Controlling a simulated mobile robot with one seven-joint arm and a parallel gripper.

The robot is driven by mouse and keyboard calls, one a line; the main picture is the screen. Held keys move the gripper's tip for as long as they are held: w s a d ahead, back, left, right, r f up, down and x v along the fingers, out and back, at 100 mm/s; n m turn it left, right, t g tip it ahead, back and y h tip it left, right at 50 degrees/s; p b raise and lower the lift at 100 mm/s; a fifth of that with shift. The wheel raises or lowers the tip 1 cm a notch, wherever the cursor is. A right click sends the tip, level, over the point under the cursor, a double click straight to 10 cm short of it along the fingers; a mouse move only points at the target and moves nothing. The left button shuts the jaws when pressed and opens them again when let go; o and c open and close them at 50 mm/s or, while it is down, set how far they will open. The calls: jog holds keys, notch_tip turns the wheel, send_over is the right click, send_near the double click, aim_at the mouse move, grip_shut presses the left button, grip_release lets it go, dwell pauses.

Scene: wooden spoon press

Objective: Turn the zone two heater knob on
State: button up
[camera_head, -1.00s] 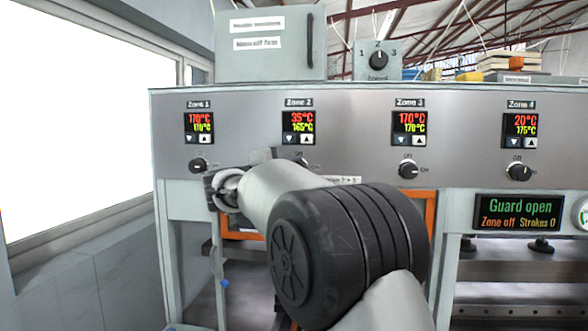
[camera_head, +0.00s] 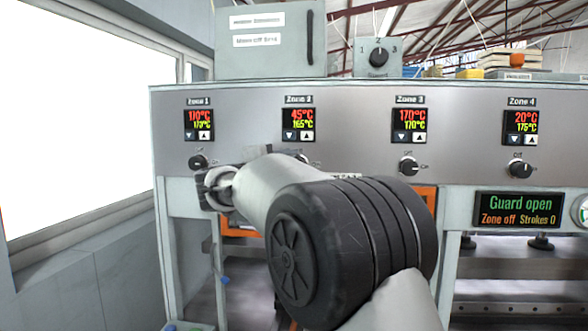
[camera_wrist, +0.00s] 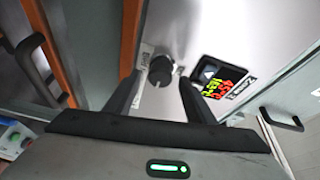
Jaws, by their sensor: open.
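The zone two display (camera_head: 298,125) reads 45°C in red over 165°C in yellow-green. In the wrist view the knob (camera_wrist: 160,70) stands out from the grey panel, near the zone two display (camera_wrist: 222,82). My gripper (camera_wrist: 162,84) is open, with one finger to each side of the knob and the knob near the tips. I cannot tell whether the fingers touch it, nor which way the knob points.
Other knobs sit under zone one (camera_head: 198,162), zone three (camera_head: 409,166) and zone four (camera_head: 520,169). A lower display (camera_head: 519,209) reads "Guard open", "Zone off", "Strokes 0". A speed selector box (camera_head: 378,57) and grey cabinet (camera_head: 270,40) stand above the panel.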

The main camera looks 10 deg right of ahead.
jog(key=b+v, duration=0.1)
jog(key=v, duration=1.4)
jog(key=shift+s+a, duration=0.2)
jog(key=shift+a, duration=0.05)
